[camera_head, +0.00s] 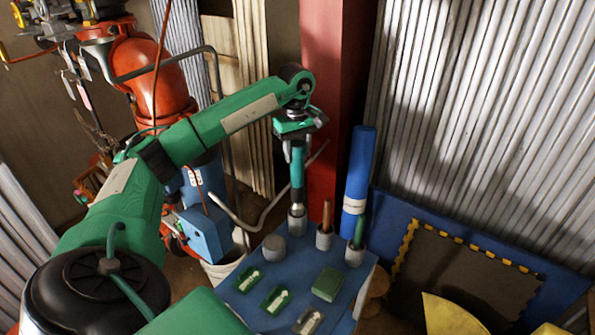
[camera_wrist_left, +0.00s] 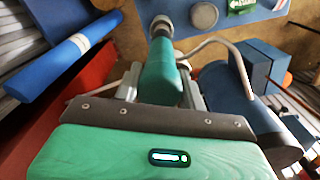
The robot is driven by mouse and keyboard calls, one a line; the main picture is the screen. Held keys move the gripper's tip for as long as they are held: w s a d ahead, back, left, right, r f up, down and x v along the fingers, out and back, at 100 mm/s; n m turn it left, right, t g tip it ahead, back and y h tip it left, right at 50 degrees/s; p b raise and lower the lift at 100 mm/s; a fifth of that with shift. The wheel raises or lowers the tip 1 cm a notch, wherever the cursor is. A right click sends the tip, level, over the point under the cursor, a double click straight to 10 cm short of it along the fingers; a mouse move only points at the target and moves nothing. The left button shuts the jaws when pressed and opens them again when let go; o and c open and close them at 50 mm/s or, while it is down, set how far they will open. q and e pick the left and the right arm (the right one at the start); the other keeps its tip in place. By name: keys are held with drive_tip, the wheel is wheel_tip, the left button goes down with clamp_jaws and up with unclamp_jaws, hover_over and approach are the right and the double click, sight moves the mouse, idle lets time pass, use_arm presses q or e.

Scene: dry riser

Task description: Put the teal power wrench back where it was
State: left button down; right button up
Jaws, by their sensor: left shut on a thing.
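The teal power wrench (camera_head: 298,170) hangs upright below my left gripper (camera_head: 297,132), with its grey metal end pointing down. My left gripper is shut on its upper part; the wrench also shows between the fingers in the left wrist view (camera_wrist_left: 160,76). The wrench's lower end meets a grey cup (camera_head: 297,225) at the back left of the blue table (camera_head: 335,300). I cannot tell how deep in the cup it sits. My right gripper is not in view.
Beside it stand two grey cups, one with a brown-handled tool (camera_head: 326,214), one with a green-handled tool (camera_head: 358,233). A round grey piece (camera_head: 274,246), green blocks (camera_head: 328,284) and labelled plates lie nearby. A blue roll (camera_head: 359,170) and red column (camera_head: 342,80) stand behind.

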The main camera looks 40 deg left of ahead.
sight(297, 143)
use_arm(q)
wheel_tip(297, 143, down, 8)
drive_tip(key=shift+p, duration=0.85)
drive_tip(key=c, duration=0.8)
unclamp_jaws()
drive_tip(key=shift+r+b, duration=0.35)
drive_tip(key=shift+r, duration=0.15)
wheel_tip(297, 143, up, 11)
drive_tip(key=b, duration=0.3)
drive_tip(key=shift+s, duration=0.1)
